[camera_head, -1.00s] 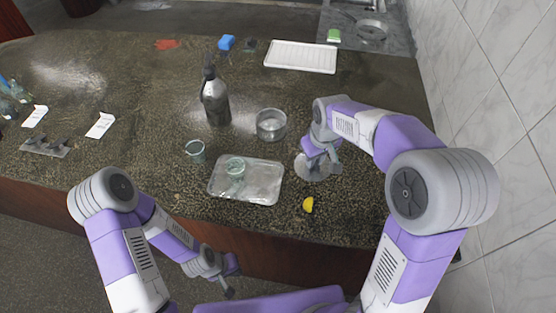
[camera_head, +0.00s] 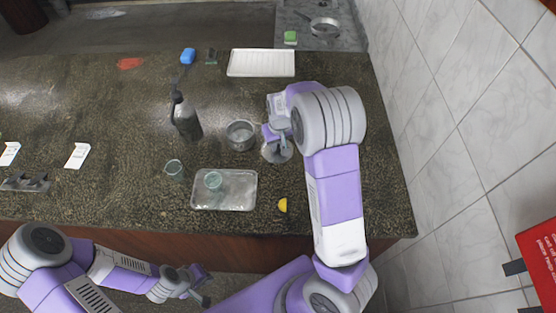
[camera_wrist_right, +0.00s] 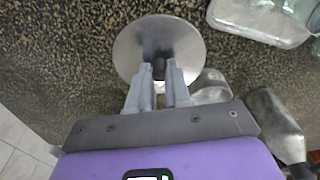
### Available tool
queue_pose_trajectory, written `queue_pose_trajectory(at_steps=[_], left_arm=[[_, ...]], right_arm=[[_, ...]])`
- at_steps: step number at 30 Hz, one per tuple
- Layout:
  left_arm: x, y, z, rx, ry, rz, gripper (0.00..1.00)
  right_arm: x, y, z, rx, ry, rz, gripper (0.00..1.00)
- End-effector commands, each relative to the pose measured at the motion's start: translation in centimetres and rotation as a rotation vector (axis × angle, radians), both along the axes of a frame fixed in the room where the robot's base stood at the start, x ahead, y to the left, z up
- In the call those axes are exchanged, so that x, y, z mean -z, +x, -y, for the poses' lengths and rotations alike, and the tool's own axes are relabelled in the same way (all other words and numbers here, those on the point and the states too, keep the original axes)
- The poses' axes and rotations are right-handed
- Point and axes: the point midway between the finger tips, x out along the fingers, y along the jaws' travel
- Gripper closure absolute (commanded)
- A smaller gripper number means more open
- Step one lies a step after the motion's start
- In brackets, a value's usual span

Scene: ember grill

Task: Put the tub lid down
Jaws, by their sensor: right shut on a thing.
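The tub lid (camera_head: 277,153) is a round, flat grey metal disc with a small dark knob; it also shows in the wrist view (camera_wrist_right: 185,48). My right gripper (camera_head: 277,132) is above it, with its fingers (camera_wrist_right: 160,75) shut on the knob. The lid looks level and close to the counter; I cannot tell whether it touches. My left gripper (camera_head: 198,287) hangs in front of the counter edge, too small to read.
A metal tray (camera_head: 240,190) holding a glass (camera_head: 213,180) lies left of the lid, with another glass (camera_head: 174,170) beside it. A lemon piece (camera_head: 283,205) lies nearer the front edge. A dark bottle (camera_head: 186,121) stands behind. The counter right of the lid is clear.

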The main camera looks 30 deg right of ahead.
Motion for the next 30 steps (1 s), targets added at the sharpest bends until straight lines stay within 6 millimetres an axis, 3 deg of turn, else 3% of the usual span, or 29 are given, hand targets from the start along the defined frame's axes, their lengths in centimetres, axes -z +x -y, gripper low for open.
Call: queue_pose_trajectory(at_steps=[9,16,21,30], left_arm=[[0.0,0.0,0.0,-0.001,0.000,-0.001,1.00],[0.0,0.0,0.0,-0.001,0.000,-0.001,1.00],[0.1,0.0,0.0,-0.001,0.000,0.000,1.00],[0.1,0.0,0.0,-0.001,0.000,0.000,1.00]], right_arm=[[5.3,-0.2,0.4,0.014,-0.001,-0.005,1.00],[7.1,-0.1,0.4,0.012,-0.001,-0.003,1.00],[9.5,-0.1,0.4,0.013,0.000,-0.004,1.00],[10.1,0.0,0.3,0.011,-0.001,0.000,1.00]])
